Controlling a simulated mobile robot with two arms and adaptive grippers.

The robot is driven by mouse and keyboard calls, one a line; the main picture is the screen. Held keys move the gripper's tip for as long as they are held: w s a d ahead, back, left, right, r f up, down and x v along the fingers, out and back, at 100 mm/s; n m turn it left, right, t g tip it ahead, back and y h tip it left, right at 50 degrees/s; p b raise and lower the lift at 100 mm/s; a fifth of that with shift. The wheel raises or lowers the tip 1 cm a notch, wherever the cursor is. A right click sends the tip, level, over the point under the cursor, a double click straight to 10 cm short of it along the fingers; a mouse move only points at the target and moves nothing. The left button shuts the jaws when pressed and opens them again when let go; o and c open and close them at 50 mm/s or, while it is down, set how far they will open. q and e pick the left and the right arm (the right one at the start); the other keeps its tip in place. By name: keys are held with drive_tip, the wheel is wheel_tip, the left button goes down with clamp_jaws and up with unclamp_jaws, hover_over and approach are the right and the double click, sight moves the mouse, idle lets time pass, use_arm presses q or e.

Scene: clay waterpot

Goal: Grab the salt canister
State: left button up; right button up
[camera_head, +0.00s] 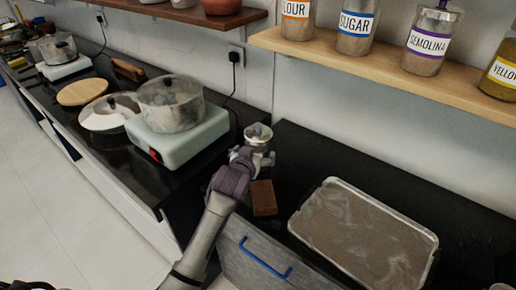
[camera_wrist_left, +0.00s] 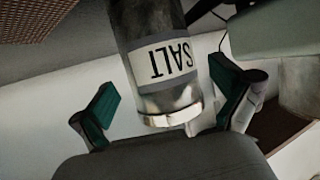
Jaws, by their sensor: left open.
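The salt canister (camera_wrist_left: 160,60) fills the upper middle of the left wrist view, upside down there, with its "SALT" label readable and a shiny metal lid. In the head view only the top of the canister (camera_head: 258,133) shows, at the counter corner. My left gripper (camera_head: 250,158) reaches it from the front and hides its lower part. In the left wrist view my left gripper (camera_wrist_left: 165,105) is open, with one green-padded finger on each side of the canister's lid end. A gap shows on the left side; the right finger is closer to the canister. My right gripper is not in view.
A hot plate (camera_head: 190,143) with a glass pot (camera_head: 171,104) stands left of the canister. A brown block (camera_head: 264,197) lies just in front of it. A metal tray (camera_head: 432,240) lies to the right. A wooden shelf (camera_head: 400,82) with labelled jars hangs above.

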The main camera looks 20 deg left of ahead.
use_arm(q)
drive_tip(key=x, duration=0.4)
drive_tip(key=shift+w+r, duration=0.15)
drive_tip(key=shift+w, duration=0.2)
drive_tip(key=c, duration=1.6)
drive_tip(key=shift+r, duration=0.2)
